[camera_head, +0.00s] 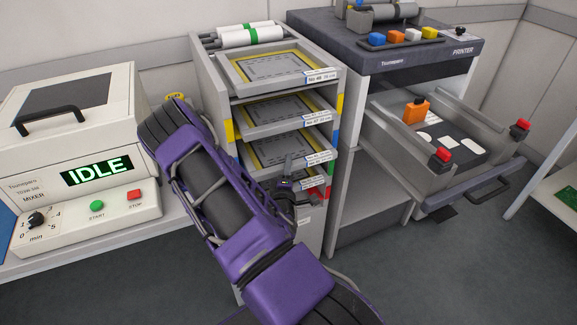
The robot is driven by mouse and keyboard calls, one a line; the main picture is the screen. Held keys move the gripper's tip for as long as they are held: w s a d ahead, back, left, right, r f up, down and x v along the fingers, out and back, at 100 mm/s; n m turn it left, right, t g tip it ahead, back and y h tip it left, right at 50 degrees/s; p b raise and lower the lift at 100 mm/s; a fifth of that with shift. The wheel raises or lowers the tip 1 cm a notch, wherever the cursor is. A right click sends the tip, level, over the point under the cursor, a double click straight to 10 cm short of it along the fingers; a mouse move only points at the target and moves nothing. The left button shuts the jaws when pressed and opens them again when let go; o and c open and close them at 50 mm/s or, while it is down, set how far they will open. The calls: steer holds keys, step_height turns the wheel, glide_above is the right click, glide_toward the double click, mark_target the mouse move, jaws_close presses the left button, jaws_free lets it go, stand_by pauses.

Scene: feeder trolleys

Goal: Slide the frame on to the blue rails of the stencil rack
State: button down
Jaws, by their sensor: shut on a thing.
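The stencil rack (213,90) stands in the middle with several framed stencils stacked at different levels. Its posts carry coloured marks: a blue mark (333,138) on the right post, below a yellow one (340,103) and above a red one (327,191). My gripper (289,184) is at the front of the rack, low down, shut on what looks like the front edge of the lowest visible frame (314,183). Another frame (285,150) lies just above it. My purple arm hides the rack's lower left. I cannot tell whether the held frame touches the rails.
A mixer (90,160) showing IDLE stands at the left. A printer (400,45) with its drawer (400,150) pulled out is close to the rack's right side. White rollers (245,37) lie on the rack top. The floor in front right is clear.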

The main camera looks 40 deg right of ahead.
steer(key=shift+w+d+b, duration=0.2)
steer(key=shift+w+b, duration=0.1)
steer(key=shift+w, duration=0.4)
steer(key=shift+w+d+b, duration=0.15)
steer(key=shift+w+b, duration=0.1)
steer(key=shift+w, duration=0.45)
jaws_free()
stand_by(0.7)
steer(key=shift+r, duration=0.1)
stand_by(0.4)
steer(key=shift+r, duration=0.4)
steer(key=v, duration=0.8)
stand_by(0.5)
stand_by(0.5)
